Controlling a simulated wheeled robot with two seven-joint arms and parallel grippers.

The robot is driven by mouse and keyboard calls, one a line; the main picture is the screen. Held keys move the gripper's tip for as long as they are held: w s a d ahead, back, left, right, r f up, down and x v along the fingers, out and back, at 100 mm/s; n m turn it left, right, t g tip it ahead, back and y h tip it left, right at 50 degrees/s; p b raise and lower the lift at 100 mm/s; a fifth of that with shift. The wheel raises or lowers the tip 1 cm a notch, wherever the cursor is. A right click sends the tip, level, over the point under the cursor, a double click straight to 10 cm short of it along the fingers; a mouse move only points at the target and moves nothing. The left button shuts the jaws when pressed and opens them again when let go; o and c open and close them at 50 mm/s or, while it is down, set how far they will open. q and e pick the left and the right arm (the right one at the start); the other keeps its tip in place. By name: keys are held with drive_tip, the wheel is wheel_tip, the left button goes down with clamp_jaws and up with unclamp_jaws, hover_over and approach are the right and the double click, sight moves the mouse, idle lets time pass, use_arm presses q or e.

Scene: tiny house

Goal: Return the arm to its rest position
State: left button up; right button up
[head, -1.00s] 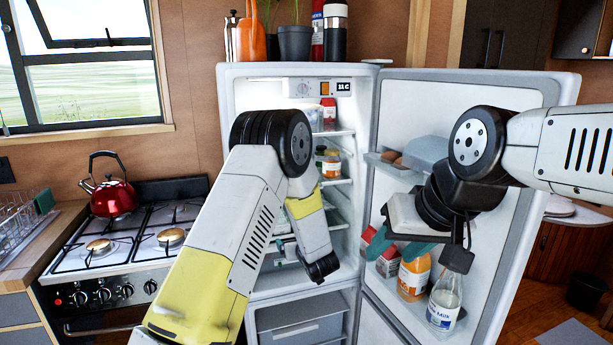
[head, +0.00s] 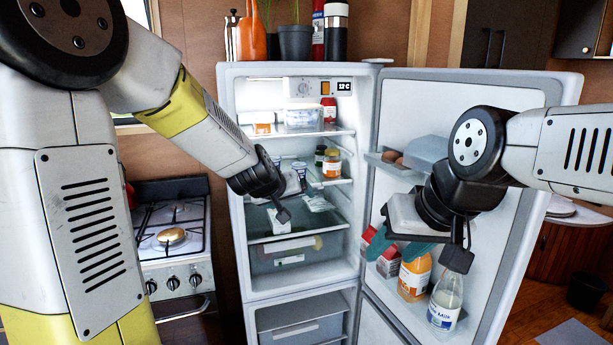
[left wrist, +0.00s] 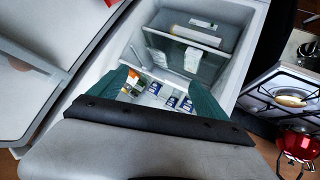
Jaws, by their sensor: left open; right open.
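My left arm (head: 90,210) fills the left side of the head view, its elbow raised and its forearm reaching right and down. My left gripper (head: 284,212) hangs at the opening of the fridge (head: 228,180); its fingers are hard to make out there. In the left wrist view the left gripper (left wrist: 160,95) shows two teal fingers spread apart with nothing between them, facing the fridge shelves. My right gripper (head: 402,248) is open in front of the fridge door (head: 520,180), near the door-rack bottles. It looks empty.
The fridge door stands open to the right, with a juice bottle (head: 414,280), a milk bottle (head: 445,302) and a carton (head: 384,262) in its rack. Jars and boxes stand on the fridge shelves. The stove (head: 180,275) is left of the fridge, partly behind my left arm.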

use_arm(q)
drive_tip(key=s+a+r+g, duration=0.1)
drive_tip(key=s+a, duration=0.2)
drive_tip(key=s, duration=0.6)
drive_tip(key=s+a+r+m+g, duration=0.1)
drive_tip(key=s+a, duration=0.2)
drive_tip(key=s, duration=0.6)
drive_tip(key=s+a+r+m+g+y, duration=0.1)
drive_tip(key=s+a, duration=0.3)
drive_tip(key=s, duration=0.6)
drive_tip(key=shift+r+g, duration=0.35)
drive_tip(key=shift+g, duration=0.25)
drive_tip(key=shift+d, duration=0.1)
idle(4.5)
